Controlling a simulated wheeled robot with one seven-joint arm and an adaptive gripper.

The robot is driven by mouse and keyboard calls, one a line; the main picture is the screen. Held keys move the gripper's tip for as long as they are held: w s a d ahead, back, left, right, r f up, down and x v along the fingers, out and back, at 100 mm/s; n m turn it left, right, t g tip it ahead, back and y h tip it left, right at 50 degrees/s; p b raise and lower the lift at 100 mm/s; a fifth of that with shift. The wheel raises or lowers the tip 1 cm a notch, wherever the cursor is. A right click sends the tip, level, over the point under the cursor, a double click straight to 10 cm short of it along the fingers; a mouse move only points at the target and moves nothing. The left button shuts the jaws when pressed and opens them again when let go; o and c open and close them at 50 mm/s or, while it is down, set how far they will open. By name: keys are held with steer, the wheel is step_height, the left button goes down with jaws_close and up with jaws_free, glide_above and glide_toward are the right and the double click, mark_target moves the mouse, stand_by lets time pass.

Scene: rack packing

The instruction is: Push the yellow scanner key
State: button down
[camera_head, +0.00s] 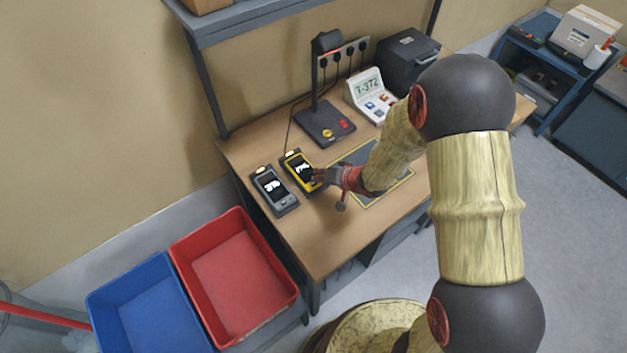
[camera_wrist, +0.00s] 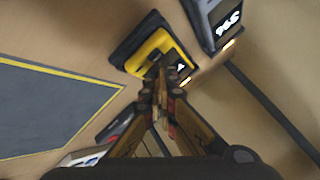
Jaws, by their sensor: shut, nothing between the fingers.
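The yellow scanner (camera_head: 296,164), a handheld device with a dark screen and white digits, lies on the wooden workbench (camera_head: 330,232). In the wrist view, the yellow scanner (camera_wrist: 152,48) is just beyond my fingertips and partly covered by them. My gripper (camera_head: 318,178) is at its lower right side in the head view. In the wrist view, my gripper (camera_wrist: 164,75) is shut and empty, with its fingertips overlapping the scanner's screen area. I cannot tell whether they touch it. Any key on its face is hidden or too small to tell.
A grey scanner (camera_head: 272,190) lies left of the yellow one. Behind are a black stand with a yellow round button (camera_head: 327,133) and a white display unit (camera_head: 368,95). A dark mat (camera_head: 398,182) lies to the right. Red (camera_head: 283,290) and blue (camera_head: 125,283) bins stand in front.

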steer(key=shift+r, duration=0.1)
step_height(320, 180, up, 6)
steer(key=p, duration=0.6)
stand_by(0.7)
